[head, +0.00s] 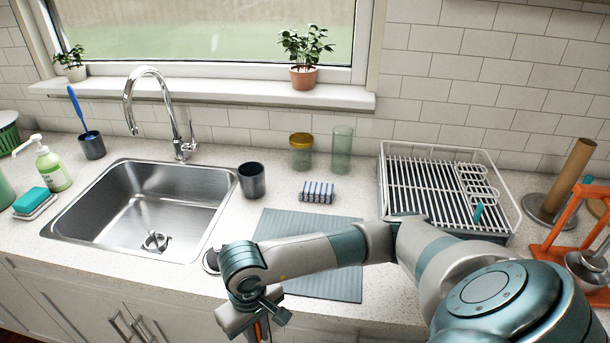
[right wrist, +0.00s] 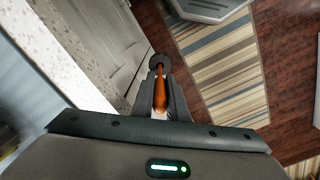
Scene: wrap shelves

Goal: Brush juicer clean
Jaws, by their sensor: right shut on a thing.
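An orange juicer (head: 565,222) with a grey metal bowl stands on the counter at the far right, partly cut off by the frame edge. My right gripper (head: 262,328) hangs low at the counter's front edge, well left of the juicer. In the right wrist view the gripper (right wrist: 160,88) is shut on a slim orange handle (right wrist: 160,95); a dark round part shows at its far end. What tool it belongs to is unclear. A blue brush (head: 75,103) stands in a dark cup (head: 91,146) left of the sink. My left gripper is not in view.
The steel sink (head: 110,205) is empty. A white dish rack (head: 440,153) stands further right. My right arm crosses over the mat.

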